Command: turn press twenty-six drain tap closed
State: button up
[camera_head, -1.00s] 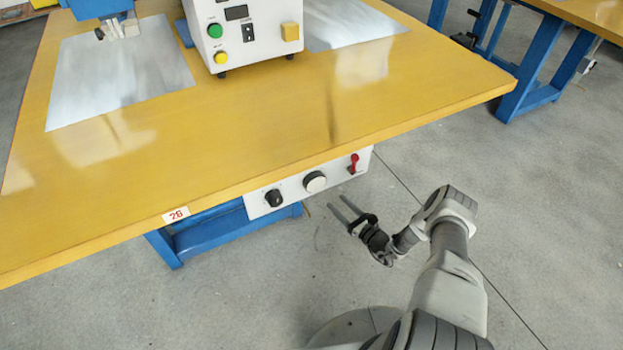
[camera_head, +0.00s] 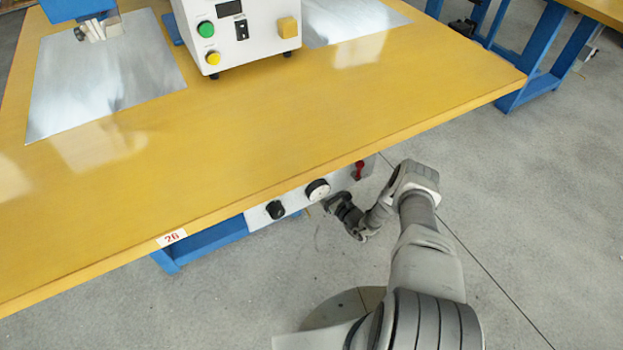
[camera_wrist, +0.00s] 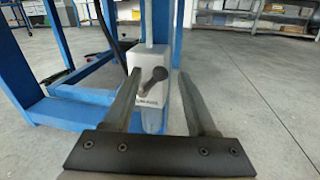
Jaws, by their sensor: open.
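In the wrist view a white box (camera_wrist: 140,72) is fixed to a post under the bench, with a small label too small to read surely. On its front is a dark lever tap (camera_wrist: 153,79), its handle slanting from a round end at upper right to lower left. My gripper (camera_wrist: 158,74) is open and empty, its two fingers reaching either side of the box in the picture, with the lever between them; no contact is visible. In the head view my wrist (camera_head: 345,212) is by the bench's front edge and the fingertips are hidden. The tap is not visible there.
The yellow bench (camera_head: 280,130) carries a "26" label (camera_head: 172,238) and overhangs my gripper. A white panel under its edge holds a black knob (camera_head: 275,209), a round dial (camera_head: 317,190) and a red lever (camera_head: 359,170). Blue legs (camera_wrist: 30,60) stand left; floor is clear right.

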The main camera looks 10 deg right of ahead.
jog(key=shift+w+a, duration=0.2)
jog(key=shift+w, duration=0.2)
grip_shut()
